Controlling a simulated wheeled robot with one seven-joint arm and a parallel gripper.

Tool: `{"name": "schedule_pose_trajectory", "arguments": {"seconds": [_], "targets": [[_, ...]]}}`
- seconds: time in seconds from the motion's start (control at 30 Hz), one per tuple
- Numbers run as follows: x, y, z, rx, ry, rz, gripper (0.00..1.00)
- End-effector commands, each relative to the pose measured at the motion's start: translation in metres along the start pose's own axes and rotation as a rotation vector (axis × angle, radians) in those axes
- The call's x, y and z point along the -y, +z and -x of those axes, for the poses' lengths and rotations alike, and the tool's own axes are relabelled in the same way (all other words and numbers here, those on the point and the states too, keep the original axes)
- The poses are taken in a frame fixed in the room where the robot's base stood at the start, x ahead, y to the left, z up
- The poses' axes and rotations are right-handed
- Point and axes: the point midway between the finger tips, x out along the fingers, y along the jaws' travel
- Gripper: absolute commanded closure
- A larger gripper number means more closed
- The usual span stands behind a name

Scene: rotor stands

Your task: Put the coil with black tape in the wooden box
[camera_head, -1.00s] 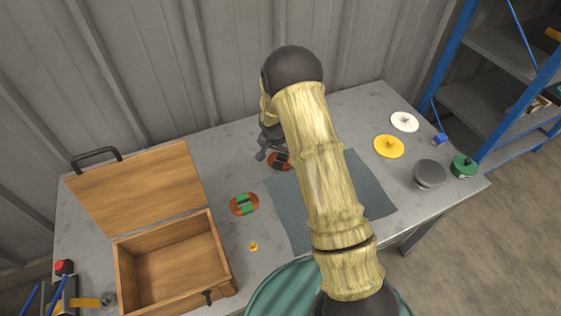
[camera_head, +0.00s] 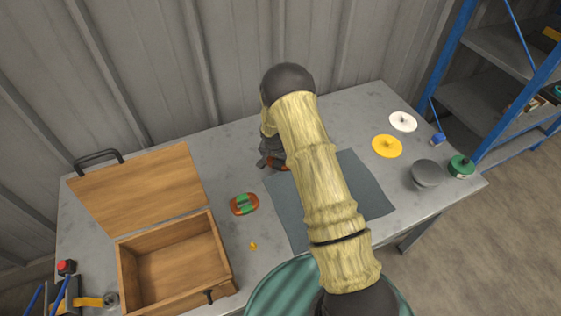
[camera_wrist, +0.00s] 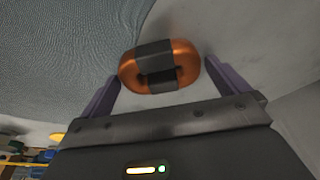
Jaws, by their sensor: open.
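The coil with black tape (camera_wrist: 185,72) is a copper-coloured ring wrapped with black bands. In the wrist view it lies between the spread fingers of my open gripper (camera_wrist: 160,85), with a gap to each finger. In the head view the coil (camera_head: 285,165) is mostly hidden behind my arm, near the mat's upper left corner; my gripper (camera_head: 270,160) is just left of it. The wooden box (camera_head: 180,270) stands open and empty at the front left of the table, its lid tilted back.
A coil with green tape (camera_head: 244,204) and a small yellow part (camera_head: 253,245) lie between box and mat. The dark mat (camera_head: 285,212) lies mid-table. White (camera_head: 403,121), yellow (camera_head: 387,146), grey (camera_head: 426,173) and green (camera_head: 461,166) round parts stand at the right.

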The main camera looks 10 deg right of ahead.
Motion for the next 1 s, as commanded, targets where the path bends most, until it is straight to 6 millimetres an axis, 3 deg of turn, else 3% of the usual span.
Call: {"name": "schedule_pose_trajectory", "arguments": {"seconds": [0.07,0.3,0.67,1.0], "targets": [[0.000,0.000,0.000,0.000,0.000,0.001,0.04],[0.000,-0.001,0.001,-0.001,-0.001,0.000,0.51],[0.000,-0.004,0.009,-0.003,-0.002,-0.002,0.52],[-0.001,-0.020,0.061,-0.005,-0.002,-0.006,0.52]]}}
